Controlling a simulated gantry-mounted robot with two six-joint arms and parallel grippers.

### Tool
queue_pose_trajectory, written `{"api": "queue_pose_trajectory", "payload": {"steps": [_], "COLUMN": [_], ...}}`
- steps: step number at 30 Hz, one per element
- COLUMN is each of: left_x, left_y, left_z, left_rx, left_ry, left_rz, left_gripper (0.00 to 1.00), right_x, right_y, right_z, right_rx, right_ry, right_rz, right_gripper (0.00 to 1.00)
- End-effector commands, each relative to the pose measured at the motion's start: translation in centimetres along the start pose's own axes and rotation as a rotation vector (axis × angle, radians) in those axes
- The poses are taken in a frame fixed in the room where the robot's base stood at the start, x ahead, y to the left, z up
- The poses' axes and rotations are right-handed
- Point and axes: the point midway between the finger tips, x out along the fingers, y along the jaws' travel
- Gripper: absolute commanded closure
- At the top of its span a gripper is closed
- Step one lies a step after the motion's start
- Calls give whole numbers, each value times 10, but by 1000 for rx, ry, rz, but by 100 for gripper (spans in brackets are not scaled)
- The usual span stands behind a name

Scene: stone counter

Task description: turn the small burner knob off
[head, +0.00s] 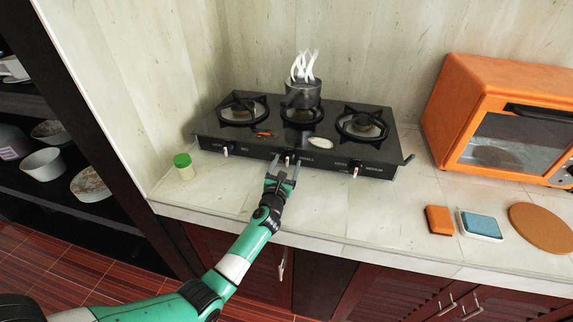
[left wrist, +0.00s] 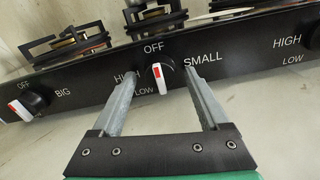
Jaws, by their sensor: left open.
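The small burner knob (left wrist: 161,80) is black with a white lever and a red mark. It sits on the stove's front panel between the OFF, HIGH, LOW and SMALL labels. Its lever stands nearly upright in the left wrist view; I cannot tell which label it is set to. In the head view the knob (head: 289,160) is at the middle of the black stove (head: 240,146). My left gripper (head: 286,163) is open, with one finger on each side of the knob. Its fingers also show in the left wrist view (left wrist: 160,78). Contact is unclear. My right gripper is out of view.
A steaming pot (head: 303,95) stands on the middle burner. Other knobs (head: 226,150) (head: 356,171) sit left and right on the panel. A green-lidded jar (head: 184,167) stands left of the stove, an orange oven (head: 500,115) right.

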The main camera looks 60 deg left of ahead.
Motion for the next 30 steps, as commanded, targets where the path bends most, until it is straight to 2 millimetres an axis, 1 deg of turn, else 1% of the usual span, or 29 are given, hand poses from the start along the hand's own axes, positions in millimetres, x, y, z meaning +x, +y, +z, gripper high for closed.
{"api": "queue_pose_trajectory", "payload": {"steps": [4,7,11,12,15,19,21,24,30], "left_x": [-5,-19,-50,-60,-83,-106,-112,-116,-116], "left_y": [0,0,0,0,0,-1,0,0,0], "left_z": [1,3,3,4,2,1,1,0,0], "left_rx": [0,1,1,2,2,1,1,0,0], "left_ry": [2,1,3,2,2,1,0,0,0], "left_rz": [-1,-2,-3,-4,-3,-2,-2,0,0], "left_gripper": [22,22,22,22,22,22,22,22,22], "right_x": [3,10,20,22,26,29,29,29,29], "right_y": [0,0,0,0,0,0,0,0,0], "right_z": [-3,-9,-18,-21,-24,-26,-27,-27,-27], "right_rx": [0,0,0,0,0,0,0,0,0], "right_ry": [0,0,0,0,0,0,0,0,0], "right_rz": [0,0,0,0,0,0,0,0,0], "right_gripper": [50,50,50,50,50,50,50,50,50]}}
